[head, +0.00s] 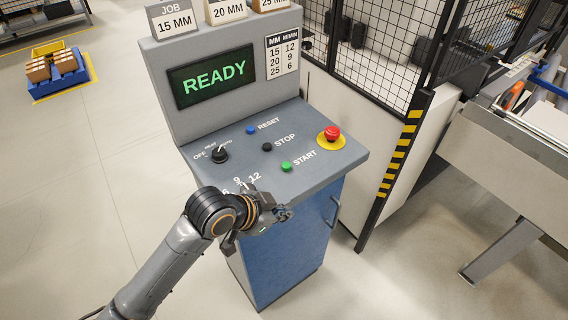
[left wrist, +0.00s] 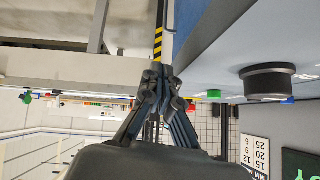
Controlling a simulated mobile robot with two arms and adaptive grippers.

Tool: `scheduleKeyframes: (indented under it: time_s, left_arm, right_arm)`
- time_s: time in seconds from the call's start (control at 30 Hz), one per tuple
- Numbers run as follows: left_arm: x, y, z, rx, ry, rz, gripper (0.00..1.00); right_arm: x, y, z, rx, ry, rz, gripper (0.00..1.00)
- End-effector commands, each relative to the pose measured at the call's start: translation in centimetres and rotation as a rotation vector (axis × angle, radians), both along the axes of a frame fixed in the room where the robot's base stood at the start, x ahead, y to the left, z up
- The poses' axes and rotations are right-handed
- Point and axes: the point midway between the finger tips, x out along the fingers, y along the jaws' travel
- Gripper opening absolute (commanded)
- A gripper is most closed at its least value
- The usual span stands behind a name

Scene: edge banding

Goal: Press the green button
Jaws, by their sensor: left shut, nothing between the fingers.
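The green START button (head: 286,167) sits on the sloping grey control panel (head: 325,165), towards its front edge. In the left wrist view a small green button (left wrist: 213,93) shows just right of the fingers, beyond a large black knob (left wrist: 268,82). My left gripper (head: 284,213) is shut and empty. In the head view it appears below the green button, by the panel's front edge, apart from the button. Its fingers come together in the left wrist view (left wrist: 163,76). It partly covers the dial marked 6, 9, 12. My right gripper is not in view.
Around the green button are the black STOP button (head: 267,147), blue RESET button (head: 250,130), a black selector knob (head: 219,154) and a red emergency stop (head: 332,133) on yellow. The screen (head: 211,77) reads READY. A black mesh fence (head: 375,60) stands behind.

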Motion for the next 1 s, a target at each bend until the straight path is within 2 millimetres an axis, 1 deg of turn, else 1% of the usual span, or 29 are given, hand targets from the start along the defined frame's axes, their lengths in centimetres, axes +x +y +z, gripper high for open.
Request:
scheduleKeyframes:
  time_s: [0.03, 0.2, 0.37, 0.57, 0.7, 0.87, 1.0]
  left_arm:
    - [0.9, -0.5, 0.8, 0.011, -0.027, -0.036, 0.00]
    - [3.2, -2.0, 2.9, 0.044, -0.100, -0.154, 0.00]
    - [5.9, -2.7, 5.2, 0.092, -0.169, -0.256, 0.00]
    - [9.6, -2.3, 8.3, 0.164, -0.246, -0.345, 0.00]
    - [11.9, -1.4, 10.4, 0.207, -0.287, -0.376, 0.00]
    - [13.7, -0.5, 12.1, 0.235, -0.314, -0.388, 0.00]
    - [14.2, -0.2, 12.7, 0.244, -0.323, -0.392, 0.00]
  right_arm:
    - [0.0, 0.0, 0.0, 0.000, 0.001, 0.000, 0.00]
    - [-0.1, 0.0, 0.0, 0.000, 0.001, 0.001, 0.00]
    - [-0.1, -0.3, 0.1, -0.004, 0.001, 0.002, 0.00]
    - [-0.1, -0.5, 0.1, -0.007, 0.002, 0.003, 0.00]
    - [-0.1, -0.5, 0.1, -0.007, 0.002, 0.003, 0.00]
    - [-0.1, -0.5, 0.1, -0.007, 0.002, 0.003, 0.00]
    - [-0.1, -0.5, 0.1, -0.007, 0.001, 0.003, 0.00]
